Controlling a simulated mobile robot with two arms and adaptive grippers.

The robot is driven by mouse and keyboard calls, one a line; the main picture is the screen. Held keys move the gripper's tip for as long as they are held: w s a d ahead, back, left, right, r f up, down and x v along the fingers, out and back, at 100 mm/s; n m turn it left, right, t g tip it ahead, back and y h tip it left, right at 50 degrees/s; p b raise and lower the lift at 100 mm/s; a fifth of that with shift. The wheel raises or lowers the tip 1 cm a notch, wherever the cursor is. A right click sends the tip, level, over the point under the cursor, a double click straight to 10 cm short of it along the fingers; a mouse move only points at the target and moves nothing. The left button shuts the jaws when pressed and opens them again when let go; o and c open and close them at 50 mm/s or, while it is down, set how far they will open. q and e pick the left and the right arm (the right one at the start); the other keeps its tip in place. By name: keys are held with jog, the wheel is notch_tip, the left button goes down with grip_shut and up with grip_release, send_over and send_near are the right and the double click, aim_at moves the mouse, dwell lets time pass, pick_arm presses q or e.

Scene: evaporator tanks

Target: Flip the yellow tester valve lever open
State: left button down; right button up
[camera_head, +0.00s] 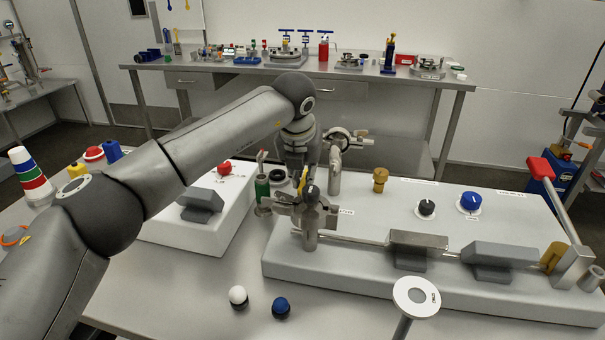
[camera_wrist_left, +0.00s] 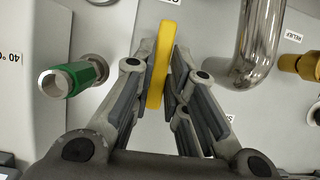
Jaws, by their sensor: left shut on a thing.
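The yellow tester valve lever (camera_wrist_left: 161,62) shows in the wrist view as a narrow upright strip between the fingers of my left gripper (camera_wrist_left: 163,80). The fingers are closed against both of its sides. In the head view my left gripper (camera_head: 302,186) points down at the left end of the large white panel (camera_head: 350,268). There the arm and fingers hide most of the lever and its valve. My right gripper is in neither view.
A green-sleeved pipe (camera_wrist_left: 82,75) stands left of the gripper, and a bent steel pipe (camera_wrist_left: 254,40) stands to its right. A brass fitting (camera_head: 380,179) and grey blocks (camera_head: 417,241) sit on the panel. White (camera_head: 238,295) and blue (camera_head: 281,306) knobs stand in front.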

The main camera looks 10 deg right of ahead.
pick_arm(q)
jog(key=c, duration=1.4)
grip_release()
jog(key=shift+c, duration=0.2)
jog(key=shift+r, duration=0.1)
jog(key=v, duration=1.2)
